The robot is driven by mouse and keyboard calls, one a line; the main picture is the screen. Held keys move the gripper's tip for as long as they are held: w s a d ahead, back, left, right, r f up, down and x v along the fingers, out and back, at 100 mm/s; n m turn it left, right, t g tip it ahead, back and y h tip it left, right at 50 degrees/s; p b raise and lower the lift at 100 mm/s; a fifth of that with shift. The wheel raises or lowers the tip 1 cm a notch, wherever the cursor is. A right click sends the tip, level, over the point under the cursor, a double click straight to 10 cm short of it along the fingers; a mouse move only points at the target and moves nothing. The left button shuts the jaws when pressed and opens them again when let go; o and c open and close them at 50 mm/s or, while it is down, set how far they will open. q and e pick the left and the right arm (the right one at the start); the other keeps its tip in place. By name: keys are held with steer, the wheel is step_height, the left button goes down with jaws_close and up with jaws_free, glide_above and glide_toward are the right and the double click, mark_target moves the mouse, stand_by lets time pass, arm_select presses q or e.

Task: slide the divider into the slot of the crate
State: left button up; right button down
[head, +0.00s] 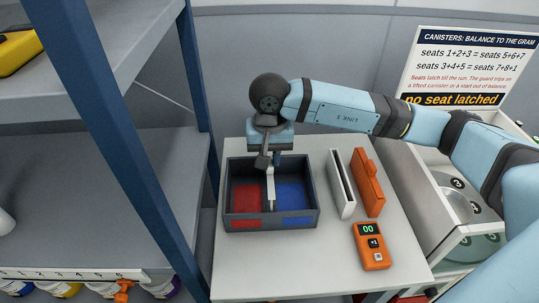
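The crate (313,219) is a dark open box on the table, with a red floor on the left half and a blue floor on the right half. The divider (270,188), a thin pale panel seen almost edge-on, is upright between the two halves. Its lower end is within the crate's outline; I cannot tell how deep it sits in the slot. My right gripper (269,161) points down over the back of the crate, shut on the divider's top. The fingertips partly hide the divider's upper end. My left gripper is not in view.
A white slotted holder (341,184), an orange block (367,183) and an orange handheld device (370,246) reading 00 lie right of the crate on the grey table (300,270). Blue-posted shelving (118,130) stands close on the left. A canister machine (437,208) is at right.

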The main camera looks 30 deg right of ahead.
mark_target(270, 166)
arm_select(q)
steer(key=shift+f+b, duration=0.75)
steer(key=shift+b, duration=0.15)
arm_select(e)
steer(key=shift+f, duration=1.05)
arm_select(q)
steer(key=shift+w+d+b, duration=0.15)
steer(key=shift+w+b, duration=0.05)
steer(key=shift+b, duration=0.3)
arm_select(e)
steer(key=shift+f, duration=0.5)
arm_select(q)
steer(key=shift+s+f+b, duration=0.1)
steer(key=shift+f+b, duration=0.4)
steer(key=shift+b, duration=0.05)
arm_select(e)
steer(key=shift+f, duration=0.6)
steer(key=c, duration=1)
jaws_free()
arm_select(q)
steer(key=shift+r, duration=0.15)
arm_select(e)
steer(key=shift+r, duration=0.15)
steer(key=shift+r, duration=6.8)
steer(key=shift+s+f, duration=0.1)
